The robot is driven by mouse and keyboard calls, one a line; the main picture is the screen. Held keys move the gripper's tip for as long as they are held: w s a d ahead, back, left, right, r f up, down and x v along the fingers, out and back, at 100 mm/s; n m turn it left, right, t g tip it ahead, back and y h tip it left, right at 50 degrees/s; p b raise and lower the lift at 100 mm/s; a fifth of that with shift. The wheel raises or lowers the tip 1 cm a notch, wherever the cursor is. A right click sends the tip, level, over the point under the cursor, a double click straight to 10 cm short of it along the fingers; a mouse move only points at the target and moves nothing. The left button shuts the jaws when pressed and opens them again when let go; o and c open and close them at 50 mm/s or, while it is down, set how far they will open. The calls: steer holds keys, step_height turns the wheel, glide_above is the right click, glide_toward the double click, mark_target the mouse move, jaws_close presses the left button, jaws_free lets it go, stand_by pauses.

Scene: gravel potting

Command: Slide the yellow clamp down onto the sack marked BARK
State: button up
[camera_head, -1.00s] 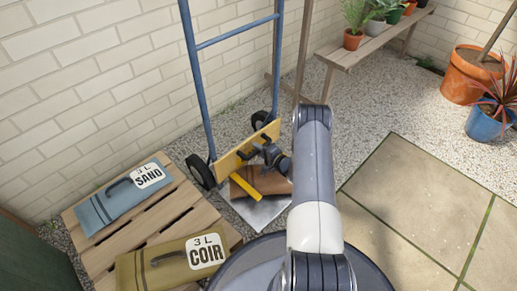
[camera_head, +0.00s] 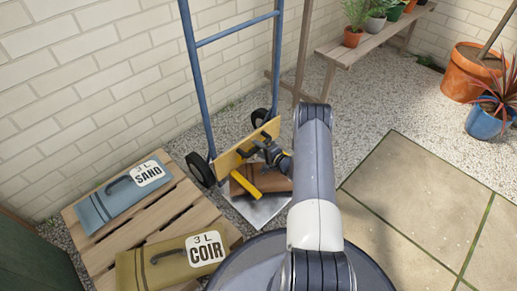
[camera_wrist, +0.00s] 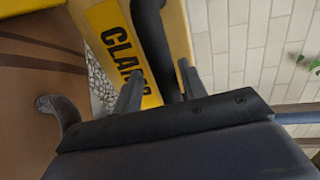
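The yellow clamp (camera_head: 233,158) spans the blue hand truck's frame, with a yellow arm (camera_head: 245,182) reaching out over the brown sack (camera_head: 277,181). No BARK label shows on this sack; my arm hides part of it. In the wrist view, the clamp's face reads CLAMP (camera_wrist: 113,38) and a black handle (camera_wrist: 150,35) stands off it. My gripper (camera_wrist: 160,72) has one finger on each side of that handle, and slim gaps seem to remain. It also shows at the clamp in the head view (camera_head: 257,150). The brown sack (camera_wrist: 35,75) with dark stripes lies at left in the wrist view.
The blue hand truck (camera_head: 198,85) stands by the brick wall. A pallet (camera_head: 165,215) at left bears the SAND sack (camera_head: 110,205) and the COIR sack (camera_head: 140,270). A potted-plant bench (camera_head: 345,55) stands at the back. Paving (camera_head: 420,220) at right is clear.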

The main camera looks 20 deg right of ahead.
steer(key=p+v, duration=0.3)
steer(key=v, duration=0.7)
steer(key=shift+s+p, duration=0.2)
steer(key=shift+p, duration=0.15)
steer(key=shift+d, duration=0.15)
steer(key=b+x, duration=0.4)
steer(key=x, duration=0.6)
steer(key=shift+w+a, duration=0.3)
steer(key=shift+w, duration=0.25)
steer(key=shift+s+d+r+p, duration=0.15)
steer(key=shift+r+p, duration=0.3)
steer(key=shift+r, duration=0.55)
steer(key=shift+r, duration=0.1)
